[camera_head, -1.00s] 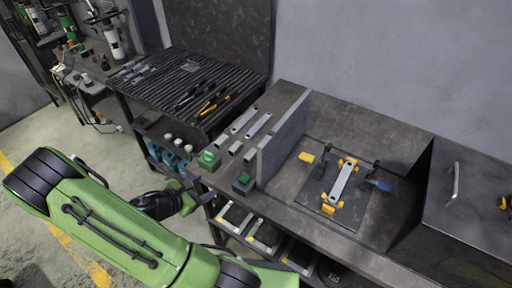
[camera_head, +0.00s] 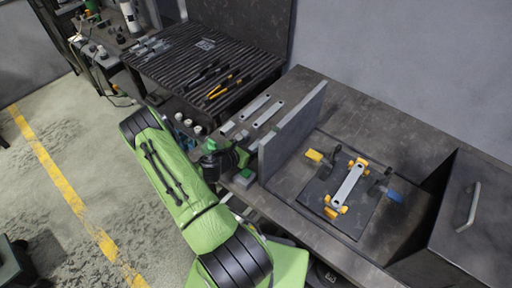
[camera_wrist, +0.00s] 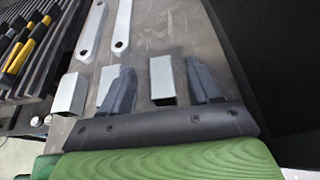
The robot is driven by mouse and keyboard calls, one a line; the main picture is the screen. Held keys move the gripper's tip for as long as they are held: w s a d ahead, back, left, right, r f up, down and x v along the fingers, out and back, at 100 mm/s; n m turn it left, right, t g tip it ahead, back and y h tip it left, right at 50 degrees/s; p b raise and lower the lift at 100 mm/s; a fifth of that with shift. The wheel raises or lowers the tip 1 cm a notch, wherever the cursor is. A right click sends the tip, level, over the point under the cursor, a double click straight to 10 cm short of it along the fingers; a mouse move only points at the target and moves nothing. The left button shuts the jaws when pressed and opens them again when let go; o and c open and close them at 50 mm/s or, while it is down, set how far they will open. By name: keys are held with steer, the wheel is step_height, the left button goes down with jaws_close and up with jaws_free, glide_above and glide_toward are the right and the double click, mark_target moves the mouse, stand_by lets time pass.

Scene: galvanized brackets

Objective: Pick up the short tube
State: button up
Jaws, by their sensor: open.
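Several short grey tubes lie on the bench in the wrist view. One short tube (camera_wrist: 162,80) shows between the two fingers of my gripper (camera_wrist: 160,70), which is open with nothing clamped. A second short tube (camera_wrist: 72,93) lies left of the left finger, and a third (camera_wrist: 106,84) is partly hidden behind that finger. Whether the fingers touch any tube cannot be told. In the head view a short tube (camera_head: 228,128) shows near the bench's left edge, just beyond my gripper (camera_head: 222,160), whose fingers are hard to make out.
Two long flat brackets (camera_wrist: 122,28) lie beyond the tubes. An upright grey plate (camera_head: 292,130) stands close on the right. Past it is a fixture (camera_head: 330,185) holding a bracket, with yellow and blue clamps. A slatted rack (camera_head: 180,65) with tools stands left.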

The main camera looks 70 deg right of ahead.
steer(key=x, duration=0.4)
steer(key=shift+d+f, duration=0.15)
steer(key=shift+f, duration=0.05)
steer(key=shift+c, duration=0.8)
steer(key=shift+r, duration=0.1)
steer(key=c, duration=0.9)
